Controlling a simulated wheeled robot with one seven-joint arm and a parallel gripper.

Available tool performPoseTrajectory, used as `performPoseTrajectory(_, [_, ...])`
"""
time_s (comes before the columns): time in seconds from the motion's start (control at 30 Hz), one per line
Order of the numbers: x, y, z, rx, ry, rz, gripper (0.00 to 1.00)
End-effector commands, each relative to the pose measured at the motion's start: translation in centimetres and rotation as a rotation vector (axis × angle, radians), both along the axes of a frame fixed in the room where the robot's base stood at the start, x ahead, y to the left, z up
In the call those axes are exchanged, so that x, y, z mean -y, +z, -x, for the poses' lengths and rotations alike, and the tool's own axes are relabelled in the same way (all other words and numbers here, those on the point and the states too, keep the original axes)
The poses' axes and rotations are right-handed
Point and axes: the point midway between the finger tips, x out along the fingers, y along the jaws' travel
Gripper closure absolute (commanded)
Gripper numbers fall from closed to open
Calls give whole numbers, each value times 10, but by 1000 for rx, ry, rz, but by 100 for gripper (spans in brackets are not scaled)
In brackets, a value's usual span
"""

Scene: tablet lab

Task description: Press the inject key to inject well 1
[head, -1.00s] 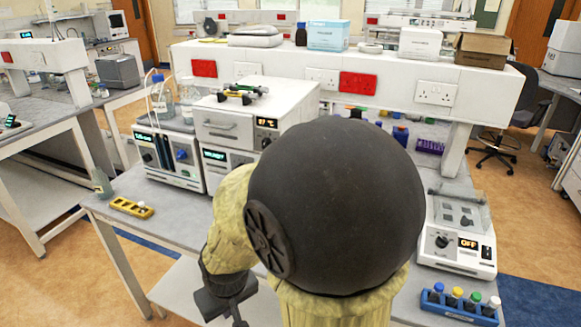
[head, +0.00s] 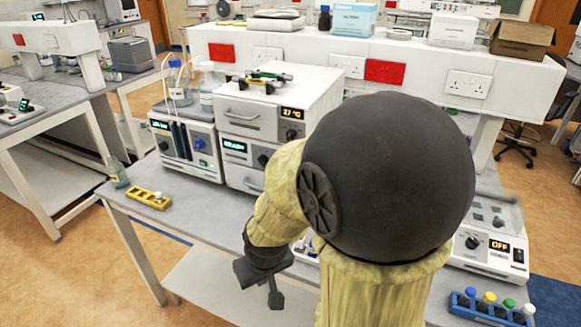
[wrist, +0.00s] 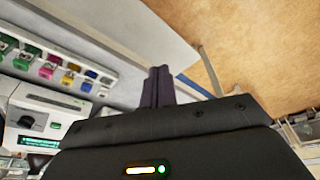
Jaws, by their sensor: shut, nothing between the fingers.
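No inject key or well 1 can be made out.
A unit reading OFF (head: 490,243) and a blue rack of capped bottles (head: 490,308) stand at right. Bare bench top lies between the yellow rack and my arm.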

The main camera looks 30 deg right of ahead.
Motion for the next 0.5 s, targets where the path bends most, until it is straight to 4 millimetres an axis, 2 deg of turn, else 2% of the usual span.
performPoseTrajectory(0.17, [17,-4,-49,143,114,58,100])
performPoseTrajectory(0.3, [33,-8,-95,303,237,128,100])
performPoseTrajectory(0.5, [56,-7,-150,539,383,249,100])
